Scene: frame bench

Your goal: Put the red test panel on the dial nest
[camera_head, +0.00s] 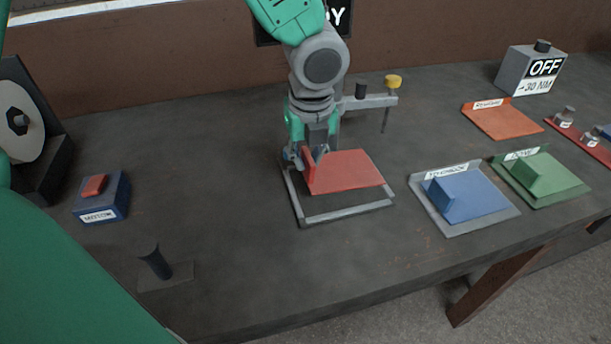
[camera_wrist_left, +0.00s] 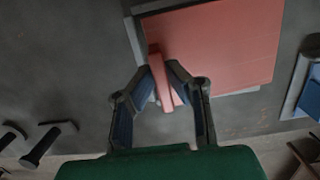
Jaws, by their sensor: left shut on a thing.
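The red test panel (camera_head: 345,171) is a flat red plate with an upright tab along its left side; it also shows in the left wrist view (camera_wrist_left: 225,45). My left gripper (camera_head: 315,158) is shut on this tab, and the fingers close on it in the left wrist view (camera_wrist_left: 165,83). The panel is over the grey-framed dial nest (camera_head: 347,214), whose front and left rims show. The panel hides the nest's middle. I cannot tell whether the panel touches the nest or hangs just above it. My right gripper is not in view.
A gauge arm with a yellow knob (camera_head: 393,81) stands behind the nest. Blue (camera_head: 470,197), green (camera_head: 545,178) and orange (camera_head: 503,119) pieces lie to the right. A blue box with a red switch (camera_head: 95,186) and a black post (camera_head: 155,262) are left. Bench between is clear.

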